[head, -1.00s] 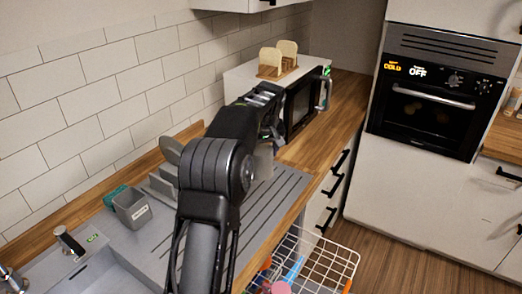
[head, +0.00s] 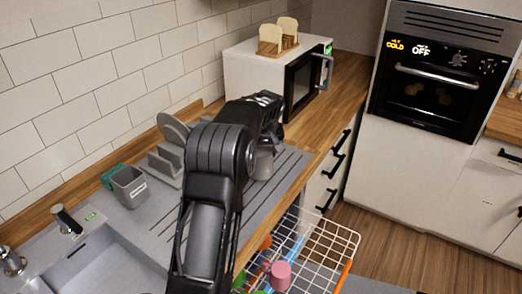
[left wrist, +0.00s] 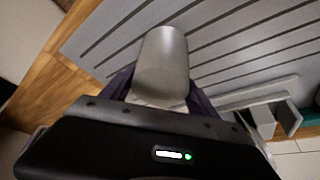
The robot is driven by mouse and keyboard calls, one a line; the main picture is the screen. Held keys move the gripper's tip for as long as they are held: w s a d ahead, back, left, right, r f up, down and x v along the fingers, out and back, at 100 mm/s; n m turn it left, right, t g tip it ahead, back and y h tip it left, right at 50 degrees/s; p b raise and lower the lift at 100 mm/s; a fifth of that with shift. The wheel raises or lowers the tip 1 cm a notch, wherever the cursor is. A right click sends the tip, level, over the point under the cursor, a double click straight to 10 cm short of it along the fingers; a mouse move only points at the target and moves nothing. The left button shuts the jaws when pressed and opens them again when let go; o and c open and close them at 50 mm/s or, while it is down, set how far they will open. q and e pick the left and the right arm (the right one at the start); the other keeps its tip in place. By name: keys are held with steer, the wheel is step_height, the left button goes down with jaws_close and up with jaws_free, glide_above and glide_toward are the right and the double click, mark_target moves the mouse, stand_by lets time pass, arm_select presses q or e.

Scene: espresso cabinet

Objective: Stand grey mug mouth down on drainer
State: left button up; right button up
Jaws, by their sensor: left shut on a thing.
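The grey mug (head: 263,164) is partly hidden by my arm in the head view, over the grooved grey drainer (head: 287,172). In the left wrist view the mug (left wrist: 164,62) sits between the two dark fingers of my left gripper (left wrist: 160,92), which is shut on it. The drainer's grooves (left wrist: 235,45) show behind the mug. I cannot tell which way the mouth faces or whether the mug touches the drainer. My left gripper (head: 268,140) is mostly behind my own wrist in the head view. My right gripper is not in view.
A grey plate rack (head: 165,160) and a grey caddy (head: 130,187) stand left of my arm. The sink (head: 100,265) is at front left. A white wire basket (head: 325,245) with a pink cup (head: 281,275) is below at right. A microwave (head: 255,65) stands behind.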

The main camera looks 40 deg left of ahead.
arm_select(q)
steer(key=shift+f+b, duration=0.35)
steer(key=shift+f, duration=0.2)
stand_by(0.4)
steer(key=o, duration=1.8)
steer(key=b+v, duration=0.1)
steer(key=v, duration=0.5)
steer(key=shift+s+d+r+b, duration=0.1)
steer(key=shift+d+r+b, duration=0.1)
steer(key=shift+r+b, duration=0.15)
steer(key=shift+s+d+r, duration=0.1)
steer(key=shift+s+r, duration=0.1)
steer(key=shift+r, duration=0.25)
